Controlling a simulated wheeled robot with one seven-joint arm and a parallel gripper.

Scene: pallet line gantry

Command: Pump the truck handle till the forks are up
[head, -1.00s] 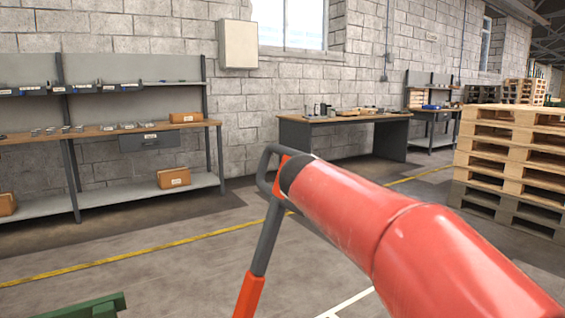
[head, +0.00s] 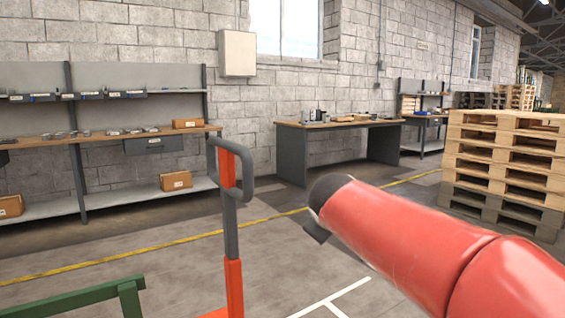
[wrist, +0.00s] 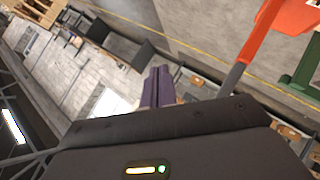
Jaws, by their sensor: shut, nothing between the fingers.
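The truck handle (head: 232,238) stands nearly upright left of my red arm in the head view. It has a dark grey loop with an orange-red strip at the top, a grey shaft and an orange-red lower part. In the wrist view its shaft (wrist: 233,77) and orange part run up at the upper right. My gripper (wrist: 158,72) is shut and empty, apart from the handle and to one side of it. In the head view only a dark bit of my gripper (head: 316,230) shows beneath the arm's end. The forks are not in view.
A green frame (head: 80,297) is at lower left, near the handle's foot. A shelved workbench (head: 110,139) stands along the wall at left, a dark desk (head: 338,124) further back. Stacked pallets (head: 503,155) stand at right. The floor between the handle and the desk is clear.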

